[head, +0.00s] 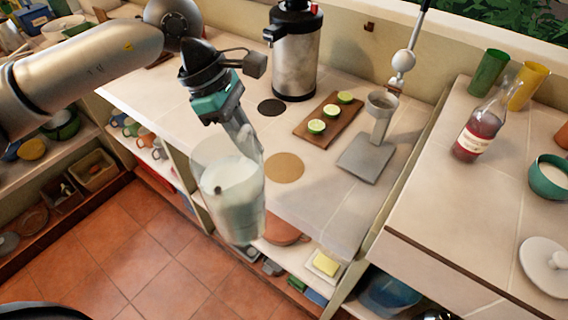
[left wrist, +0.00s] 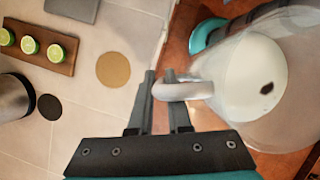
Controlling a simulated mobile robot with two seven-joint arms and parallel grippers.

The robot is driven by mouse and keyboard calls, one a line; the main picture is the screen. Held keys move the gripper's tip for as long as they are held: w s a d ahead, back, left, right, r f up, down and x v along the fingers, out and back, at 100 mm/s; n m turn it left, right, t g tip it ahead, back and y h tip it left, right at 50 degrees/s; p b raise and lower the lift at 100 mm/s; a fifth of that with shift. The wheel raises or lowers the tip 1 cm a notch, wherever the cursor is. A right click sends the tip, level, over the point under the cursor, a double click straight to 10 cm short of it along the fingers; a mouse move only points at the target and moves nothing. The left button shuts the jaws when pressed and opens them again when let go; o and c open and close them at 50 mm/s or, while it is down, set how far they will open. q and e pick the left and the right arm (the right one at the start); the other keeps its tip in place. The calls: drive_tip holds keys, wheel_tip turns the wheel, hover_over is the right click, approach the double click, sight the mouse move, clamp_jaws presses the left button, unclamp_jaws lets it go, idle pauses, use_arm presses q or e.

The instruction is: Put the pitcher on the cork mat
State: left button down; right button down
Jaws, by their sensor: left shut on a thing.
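The clear pitcher (head: 233,190) holds white liquid with a small dark spot on its surface. It hangs upright in front of the counter's front edge, over the floor in the head view. My left gripper (head: 243,138) is shut on its handle; the left wrist view shows the fingers (left wrist: 160,90) on the handle (left wrist: 183,90) and the pitcher (left wrist: 262,75) at the right. The round tan cork mat (head: 285,167) lies bare on the tiled counter, right of the pitcher; it also shows in the left wrist view (left wrist: 113,69). My right gripper is not in view.
A dark round mat (head: 271,107) lies by a steel dispenser (head: 297,55). A wooden board (head: 329,119) with lime halves and a grey stand (head: 374,145) are right of the cork mat. A bottle (head: 481,125) stands on the right counter. Shelves lie below the counter.

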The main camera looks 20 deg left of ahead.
use_arm(q)
drive_tip(key=n+t, duration=0.1)
drive_tip(key=n, duration=0.1)
drive_tip(key=w+r+n+t+p, duration=0.1)
drive_tip(key=n, duration=0.2)
drive_tip(key=r+n+y, duration=0.1)
drive_tip(key=n, duration=0.1)
drive_tip(key=shift+w+a+r+n+t+p, duration=0.1)
drive_tip(key=shift+w+r+n+t+p, duration=0.2)
drive_tip(key=shift+t, duration=0.1)
drive_tip(key=w+a+r+n+g+y+p, duration=0.1)
drive_tip(key=w+r+n+y+p, duration=0.2)
drive_tip(key=n, duration=0.9)
drive_tip(key=w+r+n+y+p, duration=0.15)
drive_tip(key=r+n+y, duration=0.35)
drive_tip(key=n, duration=0.7)
wheel_tip(320, 180, down, 20)
drive_tip(key=b, duration=0.2)
drive_tip(key=c, duration=1.2)
unclamp_jaws()
drive_tip(key=shift+s+f, duration=0.15)
drive_tip(key=shift+c, duration=0.2)
drive_tip(key=o, duration=0.4)
